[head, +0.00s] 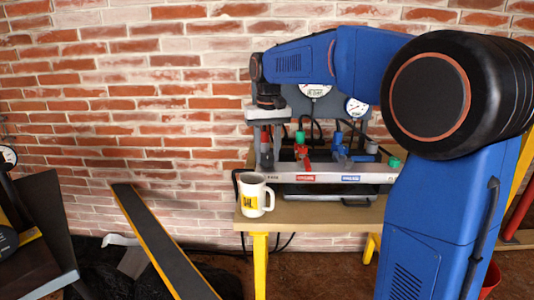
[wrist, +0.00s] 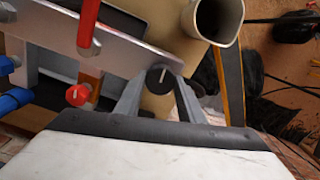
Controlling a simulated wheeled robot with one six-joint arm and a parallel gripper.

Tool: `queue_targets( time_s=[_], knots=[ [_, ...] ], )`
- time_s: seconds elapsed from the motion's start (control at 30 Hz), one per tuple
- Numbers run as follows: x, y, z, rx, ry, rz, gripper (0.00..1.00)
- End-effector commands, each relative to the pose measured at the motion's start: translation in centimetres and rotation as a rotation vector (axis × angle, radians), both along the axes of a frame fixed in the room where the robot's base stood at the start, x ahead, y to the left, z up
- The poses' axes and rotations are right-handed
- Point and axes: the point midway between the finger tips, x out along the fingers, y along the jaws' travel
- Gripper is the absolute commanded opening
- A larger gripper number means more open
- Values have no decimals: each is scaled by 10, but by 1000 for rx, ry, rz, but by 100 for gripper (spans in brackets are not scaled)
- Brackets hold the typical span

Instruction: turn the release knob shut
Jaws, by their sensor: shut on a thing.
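The release knob (wrist: 157,77) is a small round black knob with a pale line across its face. In the wrist view it sits at the end of the grey metal plate, between my fingertips. My gripper (wrist: 160,88) is shut on it, one finger on each side. In the head view my gripper (head: 267,160) points down at the left end of the pump unit (head: 330,178) on the bench.
A white mug (head: 254,195) stands close by at the bench's (head: 300,215) front left, also near my fingers in the wrist view (wrist: 213,20). A red-handled valve (head: 302,152) and a blue one (head: 340,150) stand right of my gripper. Gauges (head: 356,107) are behind.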

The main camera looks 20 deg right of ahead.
Motion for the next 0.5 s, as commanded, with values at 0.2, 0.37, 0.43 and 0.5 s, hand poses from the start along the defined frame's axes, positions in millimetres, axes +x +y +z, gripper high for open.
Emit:
queue_targets(
  time_s=[0.2, 0.37, 0.43, 0.5],
  knots=[
    [0, 0, 1, 0, -3, -87, 13],
    [0, 0, 1, 0, -3, -118, 13],
    [0, 0, 1, 0, -3, -126, 13],
    [0, 0, 1, 0, -3, -129, 13]
  ],
)
